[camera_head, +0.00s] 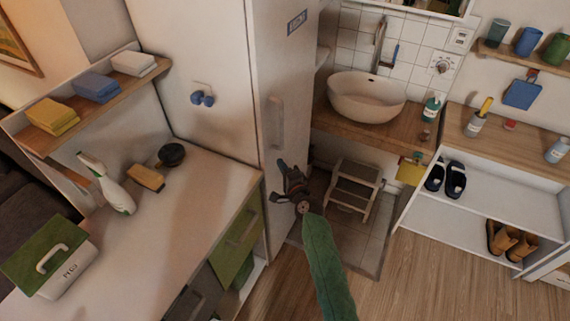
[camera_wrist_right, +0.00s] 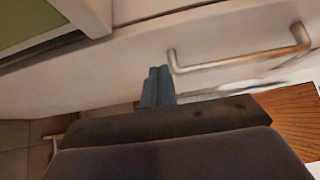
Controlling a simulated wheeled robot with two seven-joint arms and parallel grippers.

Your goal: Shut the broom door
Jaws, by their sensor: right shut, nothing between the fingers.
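The broom door (camera_head: 276,75) is a tall, narrow white panel on the front of the tall cabinet in the middle of the head view. It has a small blue label (camera_head: 297,22) near its top and a vertical metal bar handle (camera_head: 275,122). I cannot tell how far it stands open. My right gripper (camera_head: 283,166) is shut and empty, below the handle and close to the door's face. In the right wrist view, the fingertips (camera_wrist_right: 157,78) are beside the handle (camera_wrist_right: 240,62) and apart from it; contact with the door (camera_wrist_right: 85,85) is unclear. My left gripper is out of view.
A counter (camera_head: 165,215) with a spray bottle (camera_head: 106,185) and a green-lidded box (camera_head: 52,265) stands at left. A green drawer front (camera_head: 238,240) is below it. A step stool (camera_head: 353,185) stands under the sink (camera_head: 366,97). The wooden floor (camera_head: 420,280) at lower right is clear.

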